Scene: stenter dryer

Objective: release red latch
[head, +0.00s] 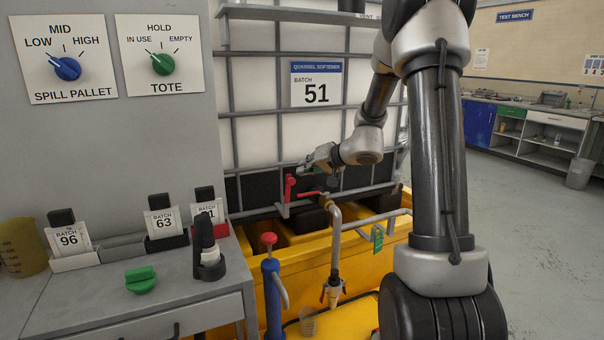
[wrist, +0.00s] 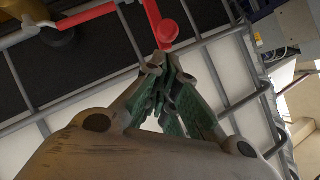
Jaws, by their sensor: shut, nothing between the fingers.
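A red latch (head: 289,188) stands upright on the tote's lower front frame. In the wrist view the red latch (wrist: 157,20) has a round knob, and its end lies just beyond my fingertips. My gripper (head: 304,166) is shut and empty, close above and to the right of the latch in the head view. In the wrist view my gripper's (wrist: 163,67) green-padded fingers are together, tips near the latch's end; whether they touch it I cannot tell.
A red valve lever (head: 309,193) sits beside the latch, above a grey pipe (head: 336,235). The caged white tote (head: 262,75) stands in a yellow spill pallet (head: 270,260). A blue hand pump (head: 271,290) stands in front. A grey bench (head: 100,310) is at left.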

